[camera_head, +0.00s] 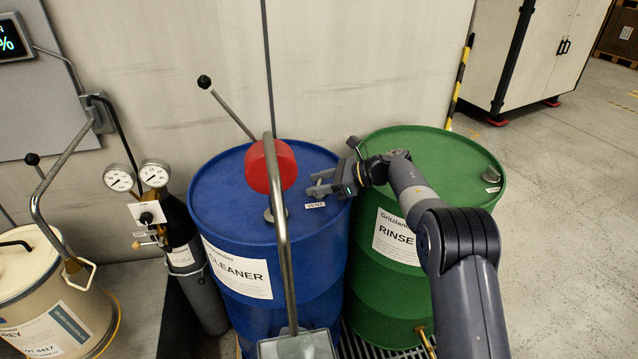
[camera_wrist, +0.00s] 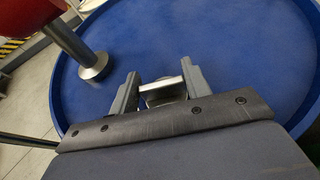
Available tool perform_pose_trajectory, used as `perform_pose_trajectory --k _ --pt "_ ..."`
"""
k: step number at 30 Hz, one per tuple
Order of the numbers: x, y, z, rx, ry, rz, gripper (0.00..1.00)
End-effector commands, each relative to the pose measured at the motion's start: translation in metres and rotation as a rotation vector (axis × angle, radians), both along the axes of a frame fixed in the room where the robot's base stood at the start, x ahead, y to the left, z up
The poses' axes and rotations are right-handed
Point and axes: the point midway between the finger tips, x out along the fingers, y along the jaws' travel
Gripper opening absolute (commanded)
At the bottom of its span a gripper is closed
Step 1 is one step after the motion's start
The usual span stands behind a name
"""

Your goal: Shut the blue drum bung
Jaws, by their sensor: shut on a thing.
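The blue drum (camera_head: 230,190), labelled CLEANER, stands upright; its blue lid (camera_wrist: 240,40) fills much of the wrist view. The metal bung (camera_wrist: 163,93) sits at the lid between my gripper's two fingers, with a pale bar across its top. My gripper (camera_wrist: 158,84) is shut on the bung. In the head view my gripper (camera_head: 318,184) reaches in from the right, low over the lid's right side, just behind the VENT label (camera_head: 315,205). The bung is hidden or too small to make out there. How far it is turned I cannot tell.
A red pump head (camera_head: 270,166) with a metal pipe stands on the blue drum, left of my gripper. A green drum (camera_head: 440,150) labelled RINSE stands close on the right, under my arm. A gas cylinder with gauges (camera_head: 153,175) and a cream drum (camera_head: 35,290) are at left.

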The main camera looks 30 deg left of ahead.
Motion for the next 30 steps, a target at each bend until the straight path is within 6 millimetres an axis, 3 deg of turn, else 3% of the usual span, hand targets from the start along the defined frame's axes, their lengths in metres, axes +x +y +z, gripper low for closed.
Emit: perform_pose_trajectory --k 3,14,30 --pt "-0.0001 -0.0001 0.0001 0.000 0.000 0.000 0.23" --pt "-0.0008 -0.0003 -0.0032 0.000 0.001 -0.059 0.23" --pt "-0.0022 0.0002 -0.0036 0.000 -0.001 -0.481 0.23"
